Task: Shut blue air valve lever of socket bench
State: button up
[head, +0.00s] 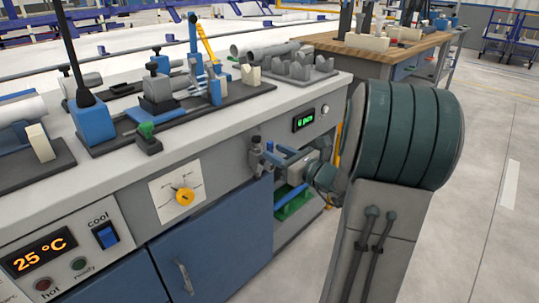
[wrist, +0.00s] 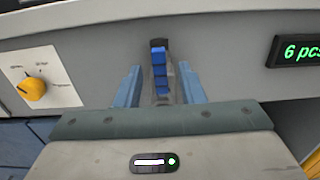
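The blue valve lever (wrist: 160,72) shows in the wrist view on the front panel of the bench. It runs down the picture from a dark fitting at its top. My gripper (wrist: 160,86) is open, with one blue finger on each side of the lever and a visible gap on both sides. In the head view, my gripper (head: 284,160) is at the grey valve body (head: 256,152) below the bench top's edge. There the lever is hard to tell from my blue fingers.
A yellow knob (head: 184,196) on a white plate is left of the valve. A green display (head: 304,121) is to its upper right. A blue cabinet door (head: 215,240) is below. Fixtures and pipes (head: 265,52) stand on the bench top (head: 110,160). The floor at right is clear.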

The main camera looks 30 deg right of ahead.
aim_at(272, 150)
jog(key=shift+b+x, duration=0.3)
jog(key=shift+x, duration=1.35)
grip_shut()
